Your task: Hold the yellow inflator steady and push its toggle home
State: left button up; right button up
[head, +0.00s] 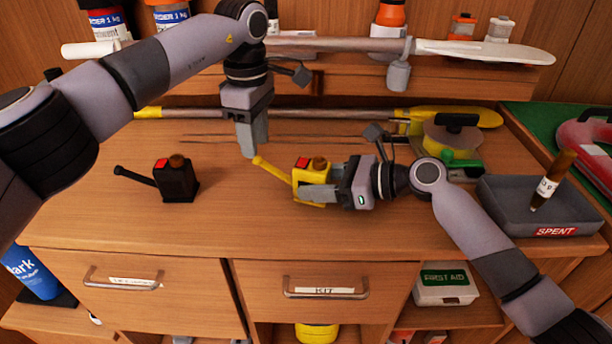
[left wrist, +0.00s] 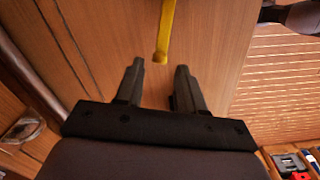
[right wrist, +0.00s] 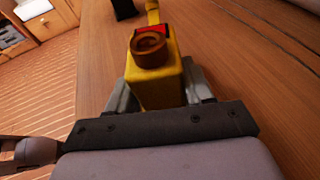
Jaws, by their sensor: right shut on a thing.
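The yellow inflator (head: 318,196) stands on the wooden bench top, with a brown cap and a red patch on top. Its yellow toggle (head: 272,169) sticks out up and to the left. My right gripper (head: 335,184) is shut on the inflator body from the right; the right wrist view shows the yellow body (right wrist: 158,86) between its fingers. My left gripper (head: 251,150) points down near the toggle's tip. In the left wrist view its fingers (left wrist: 159,70) are apart and empty, with the toggle end (left wrist: 163,52) just beyond the gap between them.
A similar black inflator (head: 177,181) stands to the left, its lever pointing left. A grey SPENT tray (head: 505,222) holding a brown tube is at the right. Paddles (head: 452,117) lie along the back. Bench room between the two inflators is clear.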

aim_at(258, 160)
pick_arm(q)
jog(key=shift+f, duration=2.7)
jog(key=c, duration=0.6)
jog(key=shift+o, duration=0.2)
